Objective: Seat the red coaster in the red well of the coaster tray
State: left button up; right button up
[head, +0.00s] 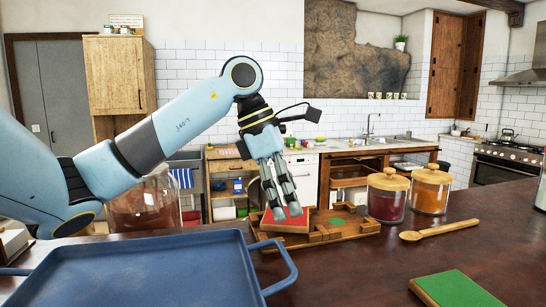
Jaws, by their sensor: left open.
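The wooden coaster tray (366,227) lies on the dark countertop, beyond the blue tray. A green patch (337,222) shows in its middle. The red coaster (284,226), red on top with a pale wooden edge, is at the tray's left part and looks tilted or raised. I cannot tell whether it lies in a well, and the red well is not visible. My left gripper (288,212) points down with its fingertips over the red coaster. It is open, and its fingers hide part of the coaster. My right gripper is not in view.
A blue tray (150,268) fills the front left. A green coaster (456,289) lies at the front right. Two lidded jars (387,203) (430,196) and a wooden spoon (437,230) stand or lie right of the tray. A glass jar (146,208) is behind my left arm.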

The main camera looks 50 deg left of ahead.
aim_at(265, 214)
pick_arm(q)
jog(key=b+v, duration=0.2)
jog(key=v, duration=0.8)
jog(key=shift+r, duration=0.2)
jog(key=shift+s+a+f, duration=0.1)
